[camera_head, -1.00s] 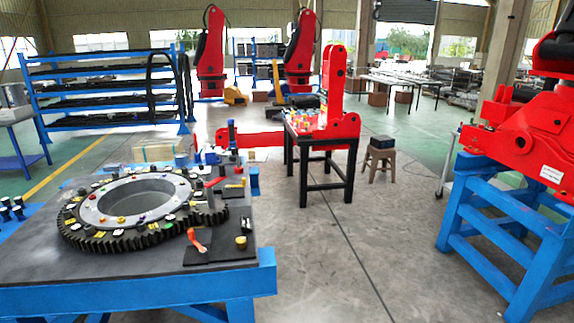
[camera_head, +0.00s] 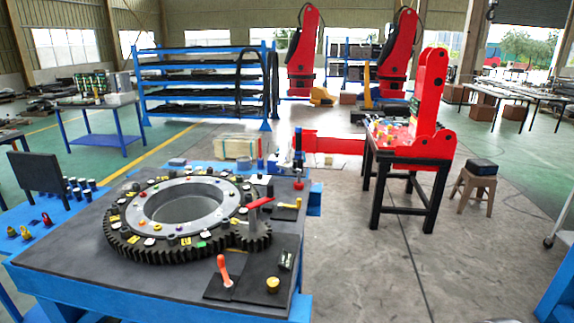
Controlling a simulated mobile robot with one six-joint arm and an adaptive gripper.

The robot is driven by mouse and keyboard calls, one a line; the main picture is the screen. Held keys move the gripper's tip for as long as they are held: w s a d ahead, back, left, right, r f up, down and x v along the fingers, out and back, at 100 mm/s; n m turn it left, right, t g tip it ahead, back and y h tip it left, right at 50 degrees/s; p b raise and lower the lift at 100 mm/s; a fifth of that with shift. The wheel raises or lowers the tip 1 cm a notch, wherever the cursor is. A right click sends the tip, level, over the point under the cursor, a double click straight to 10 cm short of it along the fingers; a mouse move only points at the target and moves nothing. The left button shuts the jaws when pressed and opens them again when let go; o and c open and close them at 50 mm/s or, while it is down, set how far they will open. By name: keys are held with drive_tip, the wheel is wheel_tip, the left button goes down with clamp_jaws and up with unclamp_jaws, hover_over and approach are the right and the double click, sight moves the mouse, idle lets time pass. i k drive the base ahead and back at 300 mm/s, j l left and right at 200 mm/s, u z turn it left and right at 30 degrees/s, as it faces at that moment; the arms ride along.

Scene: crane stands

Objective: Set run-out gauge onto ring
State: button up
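The ring (camera_head: 178,250) is a large dark toothed gear ring with a paler metal inner flange (camera_head: 150,211) and an open centre. It lies flat on the dark top of a blue-framed stand (camera_head: 95,262). Small coloured pieces are scattered around its upper face. I cannot tell which object is the run-out gauge. On the right of the stand are a red-handled piece (camera_head: 258,203) by the ring's edge, an orange-handled tool (camera_head: 224,268), a small yellow knob (camera_head: 272,285) and a yellow-handled piece (camera_head: 289,205). My gripper is not in view.
A black-legged table (camera_head: 374,202) with red crane parts stands behind right, with a stool (camera_head: 477,185) beside it. Blue shelving (camera_head: 205,118) and a blue side table (camera_head: 104,139) stand behind. Open concrete floor (camera_head: 375,265) lies right of the stand.

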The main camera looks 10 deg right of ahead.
sight(283, 164)
drive_tip(key=i+l, duration=0.25)
drive_tip(key=l, duration=0.15)
drive_tip(key=i+l, duration=0.2)
drive_tip(key=l, duration=0.2)
drive_tip(key=i+l, duration=0.25)
drive_tip(key=l, duration=0.15)
drive_tip(key=i+l, duration=0.25)
drive_tip(key=l, duration=0.15)
drive_tip(key=i, duration=0.6)
drive_tip(key=i+l+u, duration=0.1)
drive_tip(key=i, duration=0.45)
drive_tip(key=i+l, duration=0.1)
drive_tip(key=i, duration=0.5)
drive_tip(key=i+j, duration=0.35)
drive_tip(key=j, duration=0.25)
drive_tip(key=u, duration=0.05)
